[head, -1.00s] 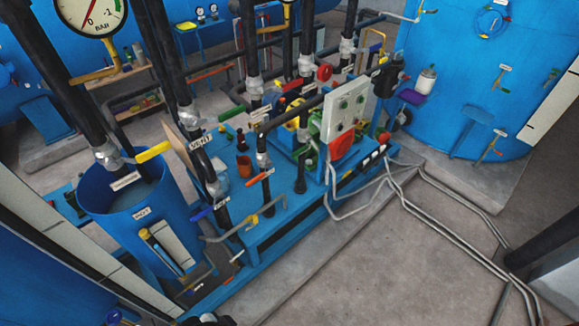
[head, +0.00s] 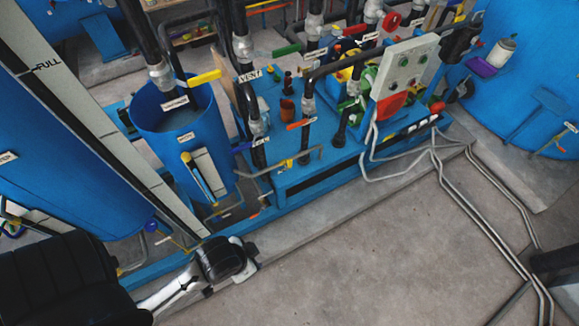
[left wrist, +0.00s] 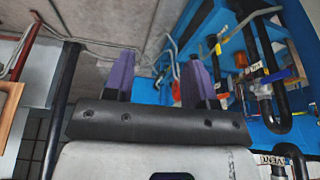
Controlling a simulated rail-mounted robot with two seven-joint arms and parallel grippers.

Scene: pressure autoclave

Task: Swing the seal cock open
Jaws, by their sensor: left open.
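I cannot tell for certain which cock is the seal cock, as most tags are too small to read. Several lever cocks sit on the black pipes: a yellow lever (head: 205,77), a blue lever (head: 240,147), an orange lever (head: 300,124) and a green lever (head: 288,50). My left arm shows at the bottom of the head view; its dark wrist end (head: 224,258) is in front of the blue skid, and its fingertips are not clear there. In the left wrist view my left gripper (left wrist: 158,80) has its purple fingers apart with nothing between them. My right gripper is out of view.
A blue water tub (head: 180,125) stands left of the blue skid (head: 300,178). A control panel (head: 405,80) stands on the skid. Grey floor pipes (head: 480,235) run at the right. The concrete floor (head: 360,255) in front is clear. A white gauge strip (head: 90,120) crosses the left side.

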